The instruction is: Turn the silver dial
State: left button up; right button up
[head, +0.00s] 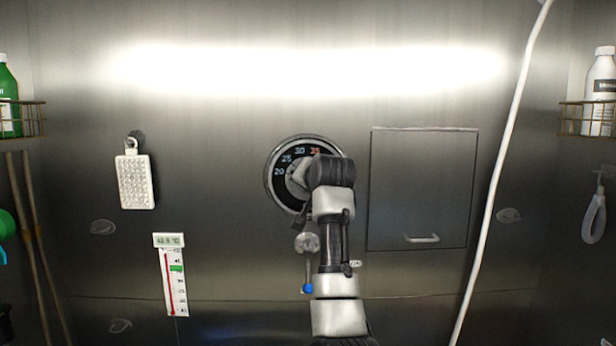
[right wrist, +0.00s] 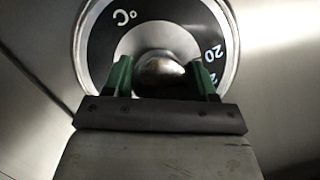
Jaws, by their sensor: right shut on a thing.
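The silver dial (head: 296,178) is on the steel wall, inside a round black scale with numbers 20, 25, 30 and an orange mark. In the head view my right arm covers its right and lower parts. The right wrist view shows the dial's rounded silver knob (right wrist: 160,72) between the green fingers of my right gripper (right wrist: 161,78). The gripper is shut on the knob, one finger on each side. "°C" and "20" show on the scale in the right wrist view. My left gripper is not in view.
A thermometer strip (head: 174,275) and a white brush-like pad (head: 135,180) hang left of the dial. A panel door (head: 422,188) is on its right. A small lever with a blue tip (head: 307,288) sits below. A white hose (head: 505,155) runs down the right.

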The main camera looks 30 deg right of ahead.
jog(key=shift+d+r+n+g+h+p, duration=0.1)
jog(key=shift+r+n+g+h+p, duration=0.4)
jog(key=shift+n, duration=0.3)
jog(key=shift+f, duration=0.15)
jog(key=o, duration=0.9)
jog(key=shift+w+f, duration=0.1)
jog(key=shift+f, duration=0.15)
jog(key=shift+s, duration=0.3)
jog(key=b+v, duration=0.4)
jog(key=v, duration=0.6)
jog(key=shift+s+r, duration=0.1)
